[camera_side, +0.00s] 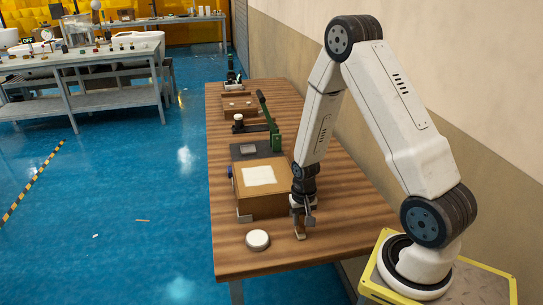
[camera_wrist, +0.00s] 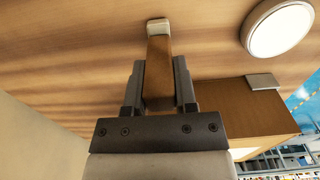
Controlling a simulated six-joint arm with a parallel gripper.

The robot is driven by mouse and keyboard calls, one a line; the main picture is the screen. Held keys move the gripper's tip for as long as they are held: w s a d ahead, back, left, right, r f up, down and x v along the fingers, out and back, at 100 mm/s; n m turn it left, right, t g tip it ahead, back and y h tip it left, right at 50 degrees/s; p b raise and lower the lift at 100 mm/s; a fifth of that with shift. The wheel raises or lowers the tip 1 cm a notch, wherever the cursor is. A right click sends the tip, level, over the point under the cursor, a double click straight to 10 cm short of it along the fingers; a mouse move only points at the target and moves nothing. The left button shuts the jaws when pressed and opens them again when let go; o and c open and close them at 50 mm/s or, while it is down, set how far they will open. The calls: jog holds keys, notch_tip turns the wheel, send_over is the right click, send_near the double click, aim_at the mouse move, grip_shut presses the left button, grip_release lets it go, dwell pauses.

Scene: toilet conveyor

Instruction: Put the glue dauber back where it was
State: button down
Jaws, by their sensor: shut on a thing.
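My gripper (camera_side: 301,214) is at the near right part of the wooden table, to the right of the cardboard-brown box. In the wrist view my gripper (camera_wrist: 159,85) is shut on the glue dauber (camera_wrist: 158,65), a flat brown handle with a pale tip pointing away from the jaws. In the side view the dauber (camera_side: 300,234) shows small below the jaws, close to the tabletop. I cannot tell if its tip touches the wood.
A white round disc (camera_side: 257,240) lies near the table's front; it also shows in the wrist view (camera_wrist: 278,28). The brown box (camera_side: 262,204) with a white top patch and a grey bracket stands beside my gripper. Behind are a green-levered press (camera_side: 274,134) and small trays. Wood (camera_side: 330,240) right of my gripper is clear.

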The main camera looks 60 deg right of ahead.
jog(key=shift+f, duration=0.15)
jog(key=shift+c, duration=2)
grip_release()
jog(key=shift+r, duration=6.15)
jog(key=shift+a, duration=0.1)
jog(key=s+a+r+n+t, duration=0.2)
jog(key=a+r+n, duration=0.2)
jog(key=a+n, duration=0.5)
jog(key=a, duration=0.5)
jog(key=shift+t, duration=0.3)
